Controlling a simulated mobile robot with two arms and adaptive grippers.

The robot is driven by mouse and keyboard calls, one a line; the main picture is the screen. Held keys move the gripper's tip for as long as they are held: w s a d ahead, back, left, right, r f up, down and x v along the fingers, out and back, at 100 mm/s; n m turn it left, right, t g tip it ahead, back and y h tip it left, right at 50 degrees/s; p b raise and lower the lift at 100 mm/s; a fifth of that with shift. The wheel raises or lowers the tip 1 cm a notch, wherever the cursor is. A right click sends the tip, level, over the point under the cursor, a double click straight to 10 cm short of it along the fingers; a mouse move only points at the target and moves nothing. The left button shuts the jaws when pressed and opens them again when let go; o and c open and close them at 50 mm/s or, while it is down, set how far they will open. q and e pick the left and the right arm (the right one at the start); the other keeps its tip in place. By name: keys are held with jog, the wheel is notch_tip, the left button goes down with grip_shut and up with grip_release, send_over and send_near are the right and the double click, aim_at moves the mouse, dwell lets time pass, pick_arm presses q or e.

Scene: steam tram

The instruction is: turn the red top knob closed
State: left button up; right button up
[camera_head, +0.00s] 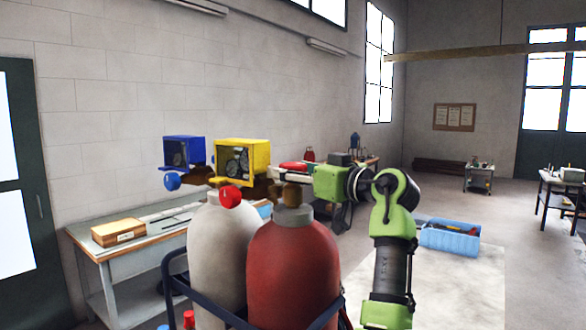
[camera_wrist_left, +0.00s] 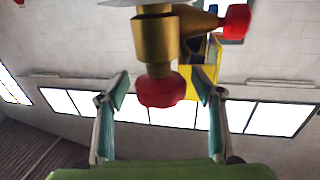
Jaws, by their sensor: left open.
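The red top knob (camera_wrist_left: 160,90) sits at the end of a brass valve (camera_wrist_left: 155,40), which hangs upside down in the left wrist view. In the head view the knob (camera_head: 293,166) is above the brass valve on the red cylinder (camera_head: 292,270). My left gripper (camera_wrist_left: 160,84) is open, one finger on each side of the knob, with visible gaps on both sides. In the head view my left gripper (camera_head: 300,172) reaches the knob from the right; its fingers are partly hard to make out. My right gripper is not in view.
A white cylinder (camera_head: 217,260) with another red knob (camera_head: 230,196) stands beside the red one in a dark frame. Yellow (camera_head: 243,160) and blue (camera_head: 183,152) gauge boxes are behind. A workbench (camera_head: 120,250) stands left. A blue crate (camera_head: 450,240) lies on the floor at right.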

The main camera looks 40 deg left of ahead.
pick_arm(q)
jog(key=shift+c, duration=0.4)
jog(key=c, duration=1.1)
